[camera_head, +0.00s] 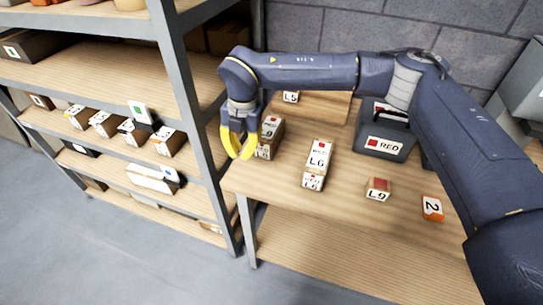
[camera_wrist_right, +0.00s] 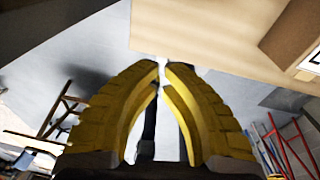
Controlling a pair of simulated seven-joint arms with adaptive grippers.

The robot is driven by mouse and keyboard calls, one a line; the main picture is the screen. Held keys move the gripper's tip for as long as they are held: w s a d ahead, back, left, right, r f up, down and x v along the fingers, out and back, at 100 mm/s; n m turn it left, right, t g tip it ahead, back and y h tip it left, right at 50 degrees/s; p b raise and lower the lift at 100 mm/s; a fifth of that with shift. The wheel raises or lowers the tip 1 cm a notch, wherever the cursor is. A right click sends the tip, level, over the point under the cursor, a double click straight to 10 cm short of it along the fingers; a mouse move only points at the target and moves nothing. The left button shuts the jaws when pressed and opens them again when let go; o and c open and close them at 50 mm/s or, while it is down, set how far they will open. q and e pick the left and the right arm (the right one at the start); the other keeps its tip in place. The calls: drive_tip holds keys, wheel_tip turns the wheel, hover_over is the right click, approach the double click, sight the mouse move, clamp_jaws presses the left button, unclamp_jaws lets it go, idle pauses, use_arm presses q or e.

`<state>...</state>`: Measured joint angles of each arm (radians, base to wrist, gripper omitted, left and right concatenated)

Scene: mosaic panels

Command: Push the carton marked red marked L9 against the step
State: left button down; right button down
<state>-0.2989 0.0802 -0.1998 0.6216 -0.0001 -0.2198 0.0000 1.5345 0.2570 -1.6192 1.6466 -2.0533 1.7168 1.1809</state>
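A tan carton marked red and L9 (camera_head: 268,145) stands on the wooden table near its left end, partly hidden behind my right gripper. My right gripper (camera_head: 238,150) has yellow fingers pointing down just left of this carton. In the right wrist view my right gripper (camera_wrist_right: 163,66) is shut and empty, its tips almost together. A brown carton (camera_wrist_right: 290,35) with a white label shows there, apart from the fingers. A raised wooden board (camera_head: 325,106) at the back of the table looks like the step. My left gripper is not in view.
A carton marked L6 (camera_head: 318,160), a small box marked L9 (camera_head: 378,189) and an orange box marked 2 (camera_head: 432,208) stand on the table (camera_head: 300,225). A dark case marked RED (camera_head: 385,140) is at the back right. A metal shelf (camera_head: 185,110) stands close on the left.

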sight(269, 137)
drive_tip(key=shift+m+t+h, duration=0.4)
drive_tip(key=shift+m+h, duration=0.2)
drive_tip(key=d+f, duration=0.1)
drive_tip(key=f, duration=0.1)
drive_tip(key=w+d+f, duration=0.1)
drive_tip(key=f, duration=0.2)
drive_tip(key=d+f, duration=0.1)
drive_tip(key=f, duration=0.2)
drive_tip(key=shift+w+d+f, duration=0.1)
drive_tip(key=shift+w+f, duration=0.05)
drive_tip(key=shift+w, duration=0.05)
drive_tip(key=shift+w+d, duration=0.25)
drive_tip(key=shift+w, duration=0.25)
drive_tip(key=shift+w+d, duration=0.2)
drive_tip(key=shift+w, duration=0.3)
drive_tip(key=shift+w+d, duration=0.35)
drive_tip(key=shift+w, duration=0.5)
drive_tip(key=shift+w, duration=0.1)
